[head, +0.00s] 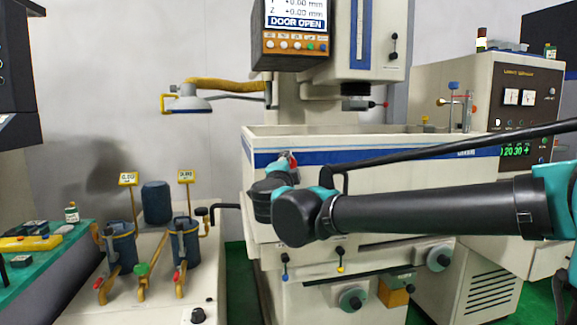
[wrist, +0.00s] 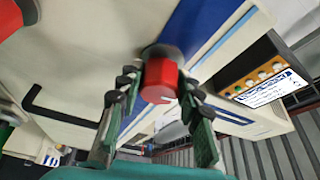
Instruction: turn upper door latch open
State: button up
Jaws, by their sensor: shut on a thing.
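The upper door latch (wrist: 160,82) is a red knob on a dark round base, set on the machine tank's front wall by the blue stripe. In the wrist view my gripper (wrist: 158,92) has one dark finger on each side of the knob and is shut on it. I cannot tell the latch's turn angle.
A black bent handle (head: 226,207) sticks out left of the tank, low down. The display (head: 296,22) above reads DOOR OPEN. A lamp on a yellow hose (head: 190,102) hangs upper left. Blue filter canisters with pipes (head: 186,240) stand lower left. A control cabinet (head: 520,105) stands right.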

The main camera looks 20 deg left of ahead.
jog(key=shift+m, duration=0.6)
jog(key=shift+g, duration=0.3)
jog(key=o, duration=1.2)
jog(key=shift+c, duration=0.2)
jog(key=shift+s, duration=0.1)
jog(key=s+d, duration=0.2)
jog(key=s, duration=0.9)
jog(key=shift+s+f, duration=0.3)
